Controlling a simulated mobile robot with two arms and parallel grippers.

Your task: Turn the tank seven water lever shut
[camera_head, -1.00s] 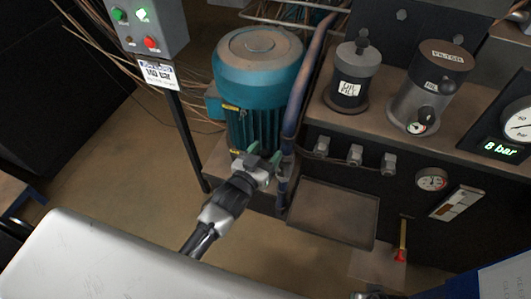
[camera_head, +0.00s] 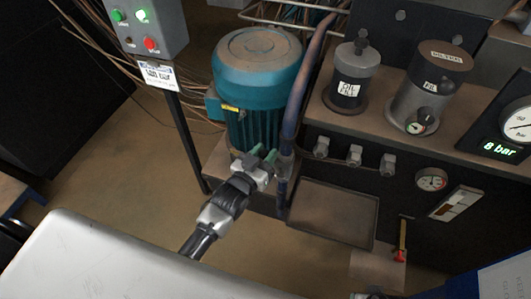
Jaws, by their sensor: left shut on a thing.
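My left gripper (camera_head: 264,156) has green fingertips and is beside the lower part of a blue pipe (camera_head: 290,130), in front of the teal motor. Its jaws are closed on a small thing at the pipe. This looks like the water lever, but the fingers hide almost all of it, so its angle cannot be told. I can read no tank number here. My right gripper cannot be made out.
The teal motor (camera_head: 255,100) stands behind the gripper. A control box (camera_head: 150,25) on a post is at the left. Brown floor (camera_head: 110,185) is open at the left.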

